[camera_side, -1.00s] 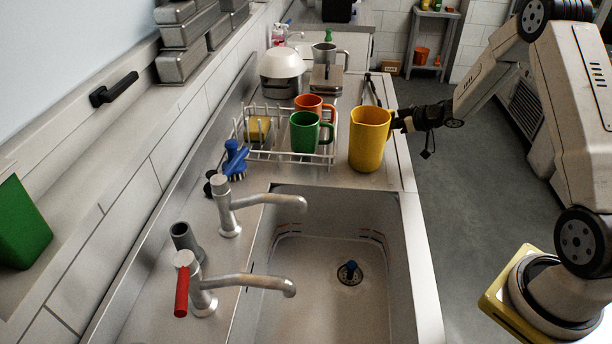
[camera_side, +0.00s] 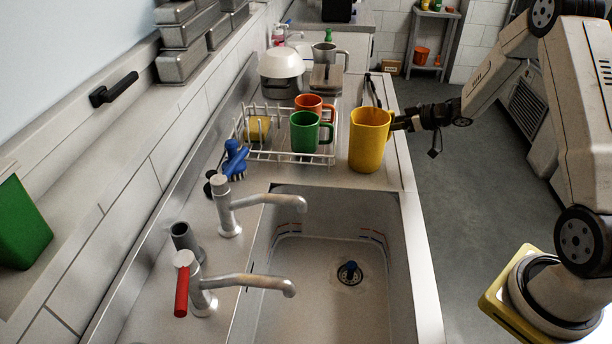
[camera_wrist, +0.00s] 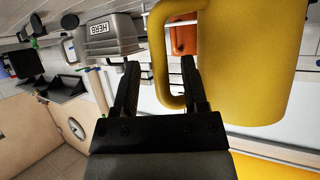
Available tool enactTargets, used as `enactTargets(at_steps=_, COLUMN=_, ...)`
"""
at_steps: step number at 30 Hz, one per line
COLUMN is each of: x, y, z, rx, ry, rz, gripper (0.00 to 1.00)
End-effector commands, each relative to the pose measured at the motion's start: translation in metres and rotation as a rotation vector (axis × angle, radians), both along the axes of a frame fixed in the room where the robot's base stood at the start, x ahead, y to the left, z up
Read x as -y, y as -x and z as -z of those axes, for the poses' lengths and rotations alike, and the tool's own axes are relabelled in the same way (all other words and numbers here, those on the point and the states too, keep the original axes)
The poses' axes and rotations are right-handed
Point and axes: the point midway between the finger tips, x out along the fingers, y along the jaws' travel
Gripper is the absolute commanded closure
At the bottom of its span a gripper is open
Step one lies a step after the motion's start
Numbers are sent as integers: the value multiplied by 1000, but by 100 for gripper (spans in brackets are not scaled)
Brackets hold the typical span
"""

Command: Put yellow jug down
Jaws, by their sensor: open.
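The yellow jug (camera_side: 369,142) stands upright on the counter, right of the dish rack and just behind the sink. It also fills the upper right of the wrist view (camera_wrist: 245,65). My gripper (camera_side: 401,123) is at the jug's right side, at handle height, with its jaws open. In the wrist view, the jug's handle (camera_wrist: 159,60) shows between the two spread fingers (camera_wrist: 160,72). A gap shows on either side of the handle.
A white wire rack (camera_side: 262,155) holds a green mug (camera_side: 304,133), an orange mug (camera_side: 309,102) and a yellow sponge (camera_side: 257,128). The sink (camera_side: 330,255) and its taps (camera_side: 229,205) lie in front. A scale (camera_side: 326,78) and a metal pitcher (camera_side: 325,54) stand behind. The floor right of the counter is open.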

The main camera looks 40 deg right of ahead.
Motion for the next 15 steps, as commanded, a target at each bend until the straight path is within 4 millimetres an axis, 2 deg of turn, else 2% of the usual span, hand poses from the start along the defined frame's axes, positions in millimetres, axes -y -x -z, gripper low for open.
enactTargets(at_steps=15, x=24, y=67, z=-39, rx=3, ry=1, rz=4, gripper=44)
